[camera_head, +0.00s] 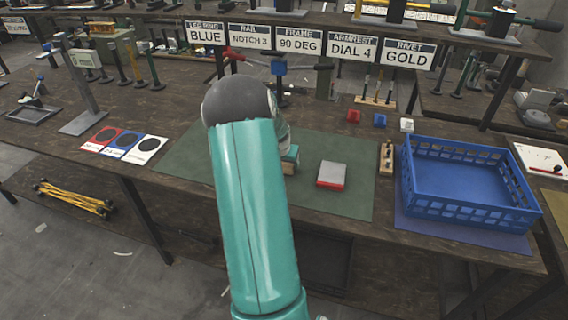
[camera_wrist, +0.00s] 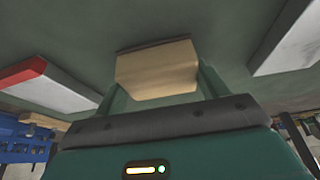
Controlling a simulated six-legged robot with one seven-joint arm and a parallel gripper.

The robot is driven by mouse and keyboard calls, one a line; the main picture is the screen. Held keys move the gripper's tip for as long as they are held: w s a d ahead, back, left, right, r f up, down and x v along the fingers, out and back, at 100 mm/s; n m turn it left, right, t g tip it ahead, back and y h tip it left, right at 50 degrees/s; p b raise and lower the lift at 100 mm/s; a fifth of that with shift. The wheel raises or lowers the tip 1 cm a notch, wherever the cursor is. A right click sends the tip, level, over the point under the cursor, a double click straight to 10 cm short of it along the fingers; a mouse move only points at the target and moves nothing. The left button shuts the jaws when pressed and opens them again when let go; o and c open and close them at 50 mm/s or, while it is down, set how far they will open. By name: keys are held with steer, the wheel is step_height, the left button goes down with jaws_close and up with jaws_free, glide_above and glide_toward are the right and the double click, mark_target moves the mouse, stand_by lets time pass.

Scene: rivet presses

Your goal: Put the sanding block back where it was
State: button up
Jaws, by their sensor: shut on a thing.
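My gripper (camera_wrist: 160,82) is shut on a tan block with a thin dark strip along its far edge, which I take for the sanding block (camera_wrist: 157,68). The block sits between my teal fingers, close to the green mat (camera_head: 340,205); I cannot tell if it touches. In the head view my gripper (camera_head: 291,157) is over the mat's middle, partly hidden by my arm, and the block is mostly hidden.
A grey-topped red block (camera_head: 331,174) lies on the mat right of my gripper. A blue crate (camera_head: 465,212) and a small wooden rack (camera_head: 386,158) stand further right. Another grey flat thing (camera_wrist: 290,42) shows in the wrist view. Label cards stand behind. The mat's front right is clear.

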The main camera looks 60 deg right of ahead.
steer(key=shift+f, duration=0.25)
steer(key=o, duration=0.9)
steer(key=shift+f, duration=0.1)
steer(key=v, duration=1.2)
steer(key=shift+s, duration=0.1)
